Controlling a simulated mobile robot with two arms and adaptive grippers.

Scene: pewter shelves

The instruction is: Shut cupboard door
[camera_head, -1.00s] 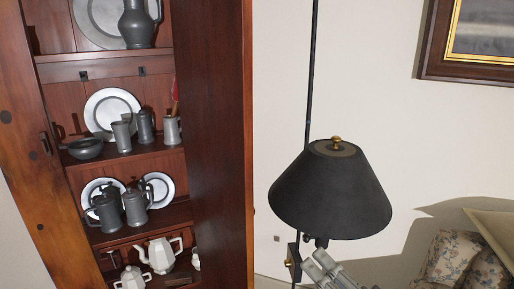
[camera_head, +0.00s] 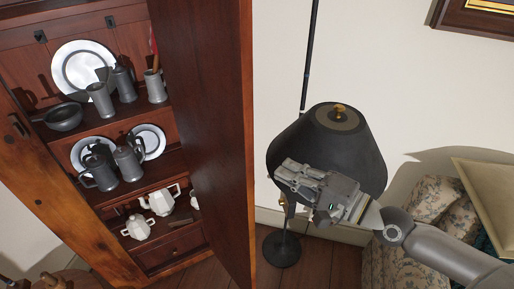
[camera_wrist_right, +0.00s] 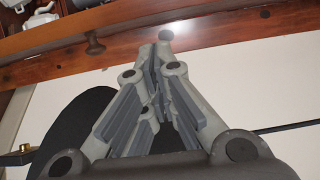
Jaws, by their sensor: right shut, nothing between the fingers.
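The reddish-brown wooden cupboard (camera_head: 75,222) stands at the left of the head view. Its door (camera_head: 205,120) is open, swung out towards me, its free edge near the picture's middle. My right gripper (camera_head: 279,172) is shut and empty. In the head view it is just right of the door's edge, in front of the lamp shade, with a gap in the picture. My left gripper is not in view.
A floor lamp with a black shade (camera_head: 300,135) stands behind my right gripper. A flowered armchair (camera_head: 400,215) is at the right. Pewter mugs, plates and white teapots (camera_head: 162,203) fill the cupboard shelves. Bare floor (camera_head: 320,262) shows below the lamp.

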